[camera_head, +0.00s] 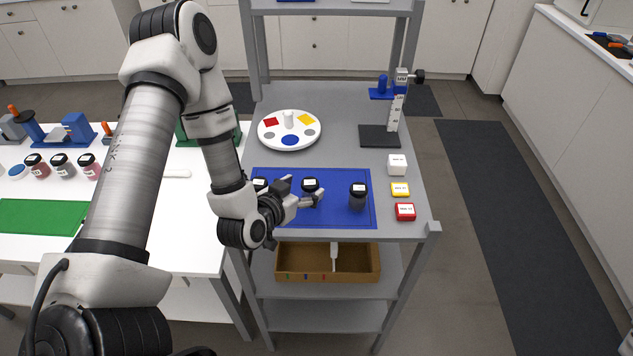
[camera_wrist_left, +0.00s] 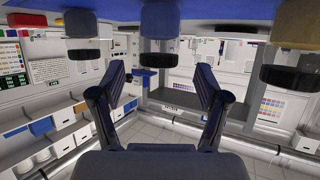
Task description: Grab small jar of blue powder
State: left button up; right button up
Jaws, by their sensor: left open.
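Three small dark-lidded jars stand on a blue mat (camera_head: 340,217): a left jar (camera_head: 260,183), a middle jar (camera_head: 310,184) and a right jar (camera_head: 358,198). The right one looks dark grey; the other two are partly hidden by my gripper. My left gripper (camera_head: 303,193) is open and empty, low over the mat by the middle jar. In the left wrist view, which is upside down, a blue-grey jar (camera_wrist_left: 160,20) shows beyond and between the open fingers (camera_wrist_left: 162,78). Labels are unreadable.
A round white palette (camera_head: 289,144) and a stand with a scale (camera_head: 380,134) are behind the mat. White, yellow and red small boxes (camera_head: 404,211) line the right edge. A wooden tray (camera_head: 290,277) sits on the shelf below. More jars (camera_head: 63,165) stand on the left table.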

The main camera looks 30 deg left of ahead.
aim_at(306, 187)
pick_arm(q)
jog(key=shift+w+d+f+p, duration=0.1)
jog(key=shift+w+d+p, duration=0.15)
jog(key=shift+w+p, duration=0.45)
jog(key=shift+w+a+f, duration=0.25)
jog(key=shift+w+f, duration=0.6)
jog(key=shift+w, duration=0.2)
jog(key=shift+w+a+f, duration=0.1)
jog(key=shift+w+f, duration=0.1)
jog(key=shift+s+r, duration=0.1)
jog(key=shift+c, duration=0.3)
jog(key=shift+s+r, duration=0.1)
jog(key=shift+s, duration=0.1)
jog(key=c, duration=0.6)
jog(key=shift+s+r, duration=0.1)
jog(key=c, duration=0.5)
jog(key=shift+c, duration=0.5)
pick_arm(e)
jog(key=shift+s+r, duration=0.2)
jog(key=shift+r, duration=0.35)
jog(key=shift+s+r, duration=0.15)
jog(key=shift+r, duration=0.4)
jog(key=shift+f, duration=0.1)
